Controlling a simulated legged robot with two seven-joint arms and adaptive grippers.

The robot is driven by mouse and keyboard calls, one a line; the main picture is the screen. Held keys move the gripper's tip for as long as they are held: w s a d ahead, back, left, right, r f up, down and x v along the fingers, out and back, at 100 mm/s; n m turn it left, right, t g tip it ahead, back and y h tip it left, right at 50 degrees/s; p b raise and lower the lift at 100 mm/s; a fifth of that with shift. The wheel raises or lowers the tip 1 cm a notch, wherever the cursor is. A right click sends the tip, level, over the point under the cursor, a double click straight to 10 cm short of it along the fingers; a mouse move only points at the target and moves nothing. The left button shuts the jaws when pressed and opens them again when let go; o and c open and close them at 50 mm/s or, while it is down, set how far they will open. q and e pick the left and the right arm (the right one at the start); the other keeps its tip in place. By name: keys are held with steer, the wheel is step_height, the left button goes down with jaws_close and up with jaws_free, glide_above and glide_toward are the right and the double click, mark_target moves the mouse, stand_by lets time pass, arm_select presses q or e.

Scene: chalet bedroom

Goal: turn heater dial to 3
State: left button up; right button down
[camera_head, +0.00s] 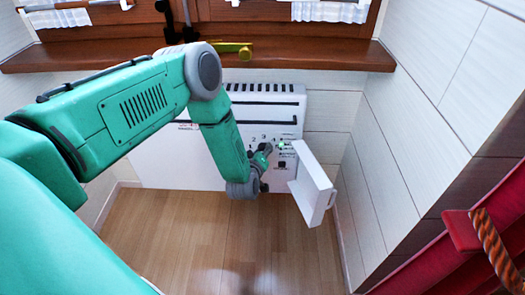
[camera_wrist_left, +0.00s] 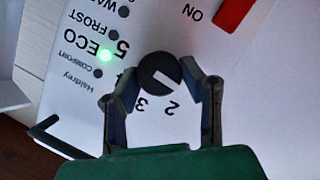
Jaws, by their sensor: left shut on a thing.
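The white heater (camera_head: 165,160) is on the wall under the window sill. Its dark round dial (camera_wrist_left: 160,72) shows in the left wrist view, with a pale line across its face. The printed numbers 2 and 3 are upside down just below it; I cannot tell which number the line marks. My left gripper (camera_wrist_left: 161,80) is shut on the dial, one finger on each side. In the head view my left gripper (camera_head: 266,152) is at the heater's control panel and largely hides the dial. My right gripper is out of view.
A white flap (camera_head: 312,185) stands open just right of the left gripper. A green light (camera_wrist_left: 105,56) glows beside ECO, and a red switch (camera_wrist_left: 235,12) is near ON. The wooden sill (camera_head: 330,54) juts out above. The floor (camera_head: 200,240) below is clear.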

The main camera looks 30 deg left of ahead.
arm_select(q)
steer(key=shift+w+d+f+m+g+y+b, duration=0.15)
steer(key=shift+m+g+y, duration=0.7)
steer(key=shift+m, duration=1.1)
steer(key=shift+s+d+m+g+y+b, duration=0.1)
steer(key=shift+d+m+g+y, duration=0.2)
steer(key=shift+m+y, duration=1.35)
steer(key=shift+w+d+f+m+g+y+b, duration=0.15)
steer(key=shift+m+g+y, duration=0.55)
steer(key=shift+m, duration=1.6)
steer(key=o, duration=1.1)
steer(key=shift+o, duration=0.2)
steer(key=shift+r, duration=0.1)
steer(key=shift+r, duration=0.1)
